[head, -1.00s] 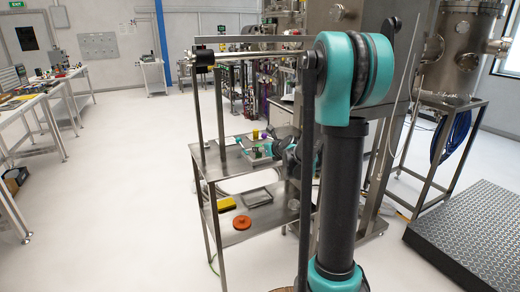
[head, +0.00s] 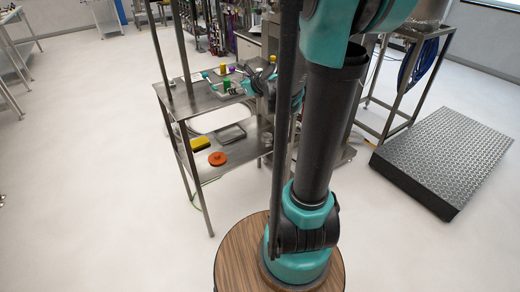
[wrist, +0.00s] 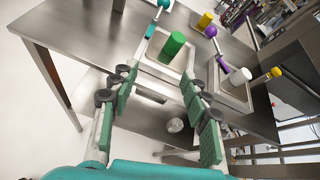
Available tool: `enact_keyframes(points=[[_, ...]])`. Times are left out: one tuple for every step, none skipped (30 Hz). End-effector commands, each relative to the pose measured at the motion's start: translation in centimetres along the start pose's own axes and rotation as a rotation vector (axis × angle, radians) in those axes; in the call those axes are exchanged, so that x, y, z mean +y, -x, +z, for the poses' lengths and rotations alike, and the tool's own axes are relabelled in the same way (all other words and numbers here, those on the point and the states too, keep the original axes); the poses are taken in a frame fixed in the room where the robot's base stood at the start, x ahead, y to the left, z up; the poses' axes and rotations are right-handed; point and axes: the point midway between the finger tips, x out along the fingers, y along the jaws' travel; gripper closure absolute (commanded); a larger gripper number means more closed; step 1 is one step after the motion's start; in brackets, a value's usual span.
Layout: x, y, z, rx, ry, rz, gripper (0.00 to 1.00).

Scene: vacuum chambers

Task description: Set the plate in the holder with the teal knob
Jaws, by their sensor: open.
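On the upper steel shelf in the wrist view, a green cylinder (wrist: 174,44) stands on a left square metal piece (wrist: 152,66). A white cylinder (wrist: 240,76) stands on a similar right piece (wrist: 222,92). A teal knob (wrist: 163,4) tops a rod behind the left piece. I cannot tell which square piece is plate and which is holder. My gripper (wrist: 155,82) is open and empty, its green-padded fingers apart in front of the green cylinder. The green cylinder also shows in the head view (head: 227,83).
A yellow cylinder (wrist: 205,20) stands farther back. A yellow-ended rod (wrist: 272,73) lies at right. On the lower shelf are a yellow block (head: 200,144), an orange round object (head: 217,158) and a grey tray (head: 231,134).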

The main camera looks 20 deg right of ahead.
Motion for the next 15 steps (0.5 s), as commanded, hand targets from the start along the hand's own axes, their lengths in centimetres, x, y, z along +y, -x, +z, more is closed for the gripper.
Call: enact_keyframes(points=[[1.4, 0.7, -1.0, 0.029, 0.128, 0.023, 0.53], [2.3, 1.2, -1.7, 0.050, 0.220, 0.040, 0.53], [3.4, 1.9, -2.7, 0.077, 0.351, 0.066, 0.53], [4.2, 2.4, -3.5, 0.098, 0.454, 0.087, 0.53], [5.0, 2.9, -4.4, 0.118, 0.557, 0.112, 0.53], [6.1, 3.7, -5.6, 0.142, 0.692, 0.146, 0.53], [6.8, 4.3, -6.5, 0.159, 0.794, 0.173, 0.53], [7.5, 4.9, -7.4, 0.175, 0.894, 0.202, 0.53], [8.3, 5.8, -8.6, 0.195, 1.027, 0.243, 0.53], [9.0, 6.4, -9.6, 0.208, 1.126, 0.276, 0.53], [9.5, 7.1, -10.5, 0.219, 1.224, 0.311, 0.53], [10.3, 8.0, -11.9, 0.233, 1.355, 0.360, 0.53], [10.8, 8.7, -12.8, 0.242, 1.450, 0.400, 0.53], [11.2, 9.5, -13.8, 0.249, 1.546, 0.440, 0.53], [11.8, 10.4, -15.2, 0.256, 1.670, 0.498, 0.53]])
